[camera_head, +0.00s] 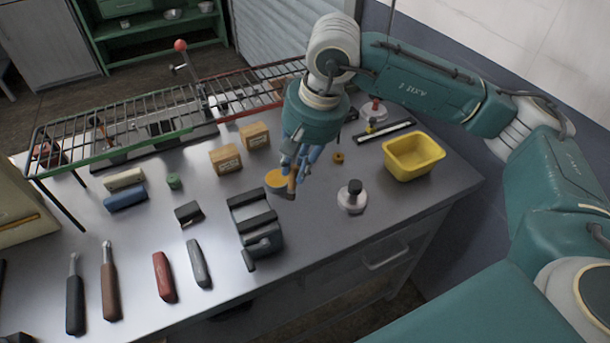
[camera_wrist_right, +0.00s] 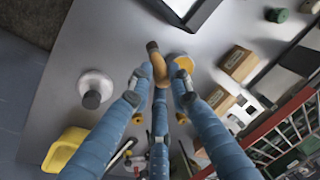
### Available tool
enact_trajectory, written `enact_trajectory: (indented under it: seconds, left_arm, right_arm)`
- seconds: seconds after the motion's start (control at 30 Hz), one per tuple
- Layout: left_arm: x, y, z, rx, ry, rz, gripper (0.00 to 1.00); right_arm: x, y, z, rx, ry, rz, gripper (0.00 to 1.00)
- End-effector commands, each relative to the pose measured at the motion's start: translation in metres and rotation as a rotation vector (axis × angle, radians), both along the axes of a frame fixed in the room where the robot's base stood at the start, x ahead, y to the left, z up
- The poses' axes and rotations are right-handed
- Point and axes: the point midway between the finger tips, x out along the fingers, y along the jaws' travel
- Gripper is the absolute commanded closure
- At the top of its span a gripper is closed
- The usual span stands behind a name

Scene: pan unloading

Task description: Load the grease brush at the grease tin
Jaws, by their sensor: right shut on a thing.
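My right gripper (camera_head: 293,168) is shut on the grease brush (camera_head: 292,184), a small tan-handled piece with a dark end pointing down. The brush shows between the blue fingers in the right wrist view (camera_wrist_right: 158,68), its dark end reaching past the fingertips. A round thing with an amber-yellow top, which looks like the grease tin (camera_head: 275,179), stands on the bench just left of the brush. In the right wrist view the tin (camera_wrist_right: 180,60) is partly hidden by a finger. I cannot tell whether the brush touches it. My left gripper is not in view.
A dark vise-like block (camera_head: 256,222) stands left of and nearer than the brush. A white round container with a black knob (camera_head: 352,197) stands right, before a yellow bin (camera_head: 413,165). Cardboard boxes (camera_head: 226,159) and a wire rack (camera_head: 130,118) lie behind; hand tools lie left.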

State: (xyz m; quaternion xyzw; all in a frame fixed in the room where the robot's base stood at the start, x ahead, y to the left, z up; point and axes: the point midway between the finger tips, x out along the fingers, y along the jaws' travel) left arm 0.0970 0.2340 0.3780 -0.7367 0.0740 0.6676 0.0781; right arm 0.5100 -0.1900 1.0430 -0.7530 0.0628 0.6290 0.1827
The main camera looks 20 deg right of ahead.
Motion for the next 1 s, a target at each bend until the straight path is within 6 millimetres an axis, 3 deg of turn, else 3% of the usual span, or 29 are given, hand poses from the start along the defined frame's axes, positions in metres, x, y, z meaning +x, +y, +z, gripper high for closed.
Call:
enact_trajectory:
  seconds: [0.03, 0.2, 0.43, 0.67, 1.0]
  left_arm:
    - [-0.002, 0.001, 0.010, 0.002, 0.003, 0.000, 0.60]
    - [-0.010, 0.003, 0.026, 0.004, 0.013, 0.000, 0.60]
    - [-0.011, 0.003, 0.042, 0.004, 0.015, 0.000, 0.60]
    - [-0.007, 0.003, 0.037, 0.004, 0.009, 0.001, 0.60]
    - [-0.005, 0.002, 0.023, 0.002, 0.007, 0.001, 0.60]
  right_arm:
    - [0.010, 0.001, 0.011, 0.004, 0.001, -0.061, 1.00]
    - [0.042, 0.000, 0.028, 0.018, 0.008, -0.294, 1.00]
    - [0.077, -0.003, 0.043, 0.040, 0.012, -0.566, 1.00]
    - [0.081, -0.004, 0.034, 0.045, 0.012, -0.609, 1.00]
    - [0.080, -0.004, 0.001, 0.045, 0.013, -0.606, 1.00]
